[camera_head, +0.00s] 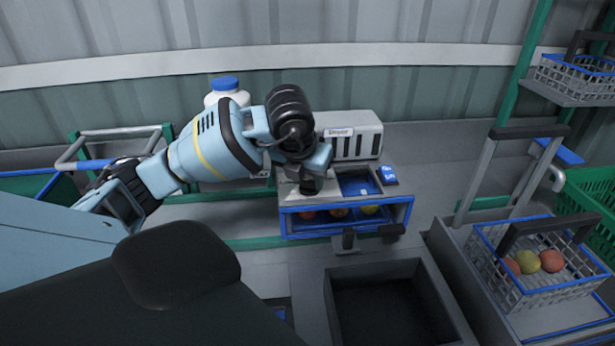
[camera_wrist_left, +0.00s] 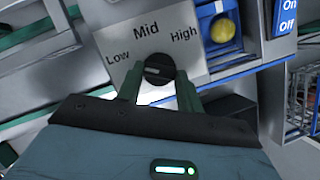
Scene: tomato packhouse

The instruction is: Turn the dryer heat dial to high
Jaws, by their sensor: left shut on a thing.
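The dryer (camera_head: 362,123) is a grey slotted unit with a name label, against the back wall in the head view. In the left wrist view its dial (camera_wrist_left: 158,68) is a round black knob on a light panel, with Low to its left, Mid above and High to its right. A short pale mark lies across the knob, left of its middle. My left gripper (camera_wrist_left: 158,88) is shut on the dial, with a green finger on either side. In the head view my left arm and wrist cover most of the dial panel. My right gripper is not in view.
A blue on/off switch (camera_head: 389,175) is right of the panel. Tomatoes (camera_head: 339,212) sit in the blue-edged compartment below. A white bottle with a blue cap (camera_head: 225,84) stands behind my arm. A wire basket with tomatoes (camera_head: 500,275) is at right.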

